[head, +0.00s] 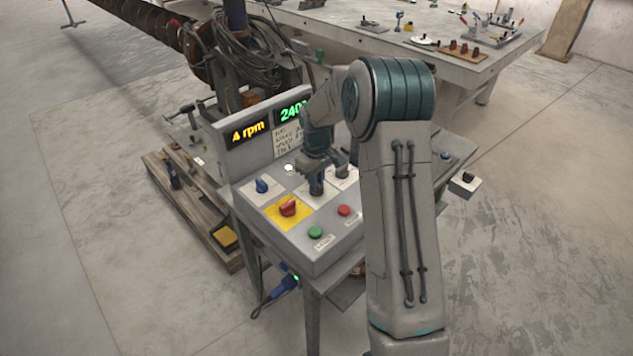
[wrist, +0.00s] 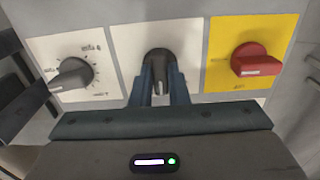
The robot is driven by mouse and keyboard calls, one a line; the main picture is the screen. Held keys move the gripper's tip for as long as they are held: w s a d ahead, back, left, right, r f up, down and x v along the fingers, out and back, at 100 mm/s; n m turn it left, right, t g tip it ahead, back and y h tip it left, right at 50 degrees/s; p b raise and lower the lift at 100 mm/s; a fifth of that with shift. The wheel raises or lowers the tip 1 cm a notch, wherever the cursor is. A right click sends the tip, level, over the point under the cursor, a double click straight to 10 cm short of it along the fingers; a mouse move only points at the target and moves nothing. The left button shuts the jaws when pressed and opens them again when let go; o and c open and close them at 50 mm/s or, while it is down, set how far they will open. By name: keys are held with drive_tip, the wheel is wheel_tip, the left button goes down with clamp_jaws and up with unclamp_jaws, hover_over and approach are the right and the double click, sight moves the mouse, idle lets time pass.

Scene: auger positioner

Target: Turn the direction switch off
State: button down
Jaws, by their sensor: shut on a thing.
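The dark knob (wrist: 158,57) that I take for the direction switch sits on the middle white plate of the sloped control panel (head: 278,237). Its label cannot be read. In the wrist view my gripper (wrist: 160,74) has one finger on each side of this knob and is shut on it. The knob points roughly toward my palm, near straight up and down in that view. In the head view my gripper (head: 316,191) comes down on the panel and hides the knob.
A red knob (head: 288,207) on a yellow plate sits to one side, a dial knob (wrist: 72,75) on the other. A blue knob (head: 262,186), a green button (head: 315,232) and a red button (head: 344,210) are close by. Lit displays (head: 249,131) stand behind.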

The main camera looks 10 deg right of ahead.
drive_tip(key=shift+w, duration=0.1)
drive_tip(key=c, duration=1.4)
unclamp_jaws()
drive_tip(key=shift+a, duration=0.1)
drive_tip(key=shift+r, duration=0.15)
wheel_tip(320, 180, up, 14)
drive_tip(key=b, duration=0.1)
drive_tip(key=shift+f, duration=0.2)
drive_tip(key=s+a+r+m+t, duration=0.1)
drive_tip(key=s+r, duration=0.2)
drive_tip(key=s, duration=0.5)
drive_tip(key=s+a+r+m+t, duration=0.1)
drive_tip(key=s+r+m, duration=0.1)
drive_tip(key=s, duration=0.7)
drive_tip(key=s+f+m+t, duration=0.1)
drive_tip(key=s+f+m, duration=0.2)
drive_tip(key=s, duration=1.2)
drive_tip(key=shift+s+f, duration=0.15)
drive_tip(key=shift+f, duration=0.15)
